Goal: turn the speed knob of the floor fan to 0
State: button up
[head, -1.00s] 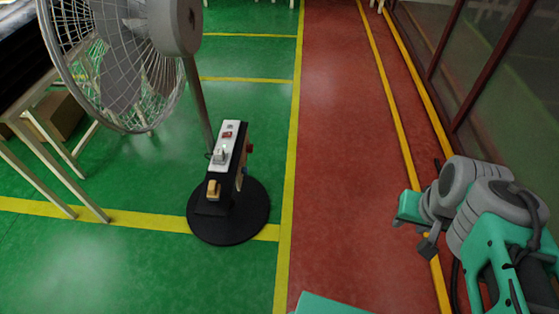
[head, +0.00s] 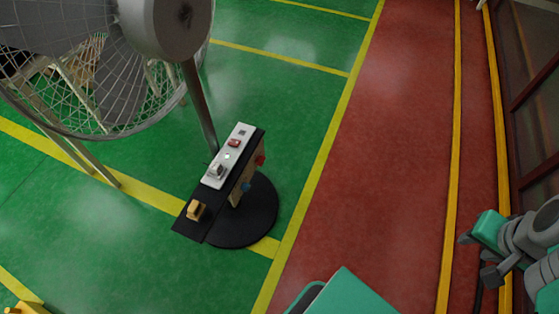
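The floor fan (head: 172,22) stands at the left, its wire cage filling the upper left and its pole going down to a round black base (head: 262,215). A black control box (head: 190,224) sits at the pole. Its white top plate (head: 241,133) carries a grey knob (head: 216,170), a small green light, a red switch (head: 234,143) and a dark square. A tan knob (head: 196,210) is at the near end. Red (head: 260,160) and blue parts stick out at the right side. I cannot read any markings or setting. My gripper (head: 478,257) is at the right, open and empty, far from the box.
Yellow lines (head: 318,165) divide the green floor from a red walkway (head: 385,170), which is clear between the fan and my arm. A glass-panelled wall (head: 535,90) runs along the right. Table legs (head: 98,165) stand behind the fan at left.

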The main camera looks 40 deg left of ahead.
aim_at(246, 187)
jog(key=i, duration=1.05)
jog(key=u, duration=4.65)
